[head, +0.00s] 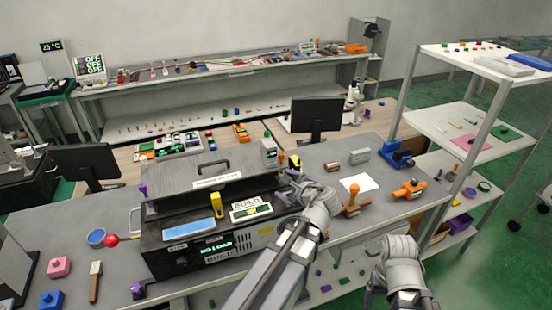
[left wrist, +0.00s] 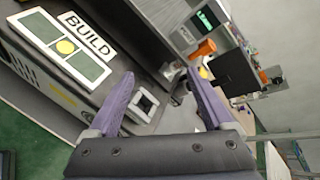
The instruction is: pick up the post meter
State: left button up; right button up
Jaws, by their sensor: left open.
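A small upright grey box with a lit green display, which looks like the post meter (head: 269,153), stands at the back right end of the black and grey bench machine. It also shows near the top of the left wrist view, where the lit display meter (left wrist: 207,19) is beyond the fingers. My left gripper (head: 284,187) is open, with purple fingers, at the machine's right end, in front of the meter and apart from it. In the left wrist view, nothing is held between my left gripper's fingers (left wrist: 163,98). My right gripper is not in view.
The machine (head: 160,238) with a BUILD plate (head: 251,210) is left of my left gripper. A yellow and black object (head: 294,163) stands close behind the gripper. A monitor (head: 316,114) stands behind.

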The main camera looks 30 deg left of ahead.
aim_at(266, 140)
pick_arm(q)
jog(key=w+a+r+m+t+y+b, duration=0.1)
jog(key=a+m, duration=0.1)
jog(key=m, duration=0.1)
jog(key=w+a+r+m+t+y+b, duration=0.1)
jog(key=w+a+r+m+t, duration=0.1)
jog(key=m, duration=0.1)
jog(key=w+a+r+m+t+b, duration=0.1)
jog(key=w+a+r+m, duration=0.1)
jog(key=a+m, duration=0.1)
jog(key=shift+w+m+y+b, duration=0.15)
jog(key=shift+m+y+b, duration=0.15)
jog(key=shift+m+y, duration=0.1)
jog(key=shift+w+a+r+m+t, duration=0.2)
jog(key=shift+r+m+t, duration=0.1)
jog(key=shift+m, duration=0.3)
jog(key=shift+r+x, duration=0.15)
jog(key=shift+x, duration=1.8)
jog(key=shift+r+x, duration=0.15)
jog(key=shift+x, duration=1.8)
grip_shut()
